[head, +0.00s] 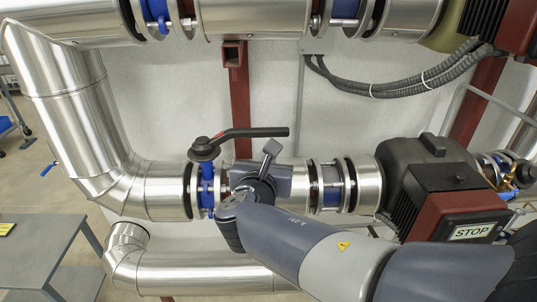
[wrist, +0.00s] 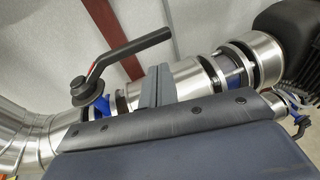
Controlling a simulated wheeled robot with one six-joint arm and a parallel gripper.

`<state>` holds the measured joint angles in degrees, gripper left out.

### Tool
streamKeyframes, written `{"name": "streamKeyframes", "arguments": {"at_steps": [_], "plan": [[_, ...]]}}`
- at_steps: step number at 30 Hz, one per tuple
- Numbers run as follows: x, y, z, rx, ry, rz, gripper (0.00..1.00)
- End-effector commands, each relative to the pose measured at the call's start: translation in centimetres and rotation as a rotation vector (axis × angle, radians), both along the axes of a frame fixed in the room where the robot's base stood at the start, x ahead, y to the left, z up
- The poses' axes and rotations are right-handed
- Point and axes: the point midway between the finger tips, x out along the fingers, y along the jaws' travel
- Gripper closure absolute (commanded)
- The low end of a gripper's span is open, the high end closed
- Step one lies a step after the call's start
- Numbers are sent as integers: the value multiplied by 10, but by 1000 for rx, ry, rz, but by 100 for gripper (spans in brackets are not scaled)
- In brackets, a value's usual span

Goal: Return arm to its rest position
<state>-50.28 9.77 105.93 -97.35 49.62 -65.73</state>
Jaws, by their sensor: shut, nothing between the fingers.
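My gripper (head: 271,147) is in front of the middle pipe in the head view, just right of the blue valve. It is shut with nothing in it. In the wrist view my gripper's fingers (wrist: 158,84) stand together against the pipe behind. My arm reaches in from the lower right and is bent at the wrist. The valve's black lever handle (head: 250,132) points right above the pipe, close to my gripper; it also shows in the wrist view (wrist: 133,46). The blue valve body (head: 207,187) is partly hidden. I cannot tell whether gripper and lever touch.
A pump (head: 440,190) with a STOP sign is at the right. Steel pipes run above (head: 255,18), at the left (head: 70,90) and below (head: 190,270). A grey table (head: 40,240) stands lower left. Black hoses (head: 395,85) hang upper right. Bare wall shows above the lever.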

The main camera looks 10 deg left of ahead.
Motion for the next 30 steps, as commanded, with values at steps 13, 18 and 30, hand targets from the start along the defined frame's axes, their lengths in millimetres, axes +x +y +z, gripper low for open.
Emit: {"name": "streamKeyframes", "arguments": {"at_steps": [13,18,30], "plan": [[-7,-2,1,0,1,1,100],[-1,0,0,-1,1,-1,100],[56,13,-11,-3,2,-3,100]]}}
